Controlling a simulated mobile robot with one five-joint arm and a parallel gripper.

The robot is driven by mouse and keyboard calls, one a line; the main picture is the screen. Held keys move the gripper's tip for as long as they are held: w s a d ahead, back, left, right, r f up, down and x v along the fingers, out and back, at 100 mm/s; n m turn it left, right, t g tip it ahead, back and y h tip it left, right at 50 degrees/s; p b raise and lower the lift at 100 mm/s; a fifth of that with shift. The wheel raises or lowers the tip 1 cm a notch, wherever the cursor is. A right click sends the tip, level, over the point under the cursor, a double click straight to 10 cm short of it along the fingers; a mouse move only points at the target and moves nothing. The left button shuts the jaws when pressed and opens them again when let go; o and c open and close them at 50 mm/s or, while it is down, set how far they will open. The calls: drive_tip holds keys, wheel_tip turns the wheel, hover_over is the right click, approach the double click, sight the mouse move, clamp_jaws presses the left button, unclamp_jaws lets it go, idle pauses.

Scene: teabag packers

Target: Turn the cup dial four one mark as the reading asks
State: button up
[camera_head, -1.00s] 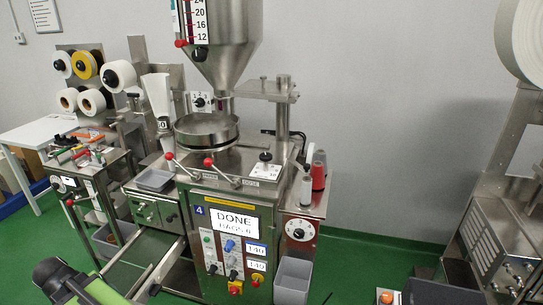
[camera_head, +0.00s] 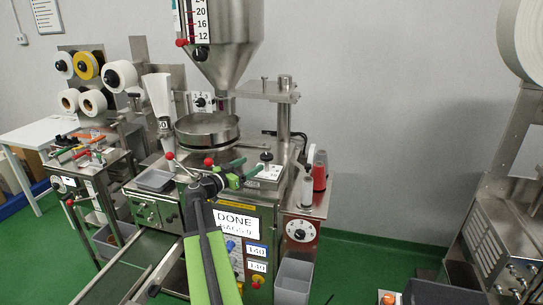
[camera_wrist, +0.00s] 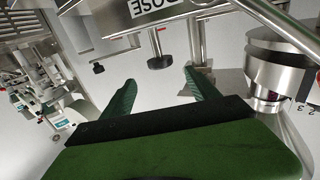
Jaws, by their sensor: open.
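The packer marked 4 carries several dials, and I cannot tell from a label which is the cup dial. A black knob (camera_head: 266,157) stands on a white marked plate on its top. A small round dial (camera_head: 201,102) is behind the steel bowl, and a larger white dial (camera_head: 299,231) is on the red side panel. My gripper (camera_head: 242,177) is in front of the machine top, left of and below the black knob, apart from it. In the wrist view, the green fingers (camera_wrist: 160,77) are spread with nothing between them. Part of a numbered dial (camera_wrist: 305,107) shows at the right.
The steel bowl (camera_head: 207,128) and hopper (camera_head: 222,45) stand above the machine top. Red-ball levers (camera_head: 209,162) are close left of my gripper.

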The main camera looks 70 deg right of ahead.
sight(271, 154)
drive_tip(key=x, duration=1.3)
drive_tip(key=shift+d, duration=0.25)
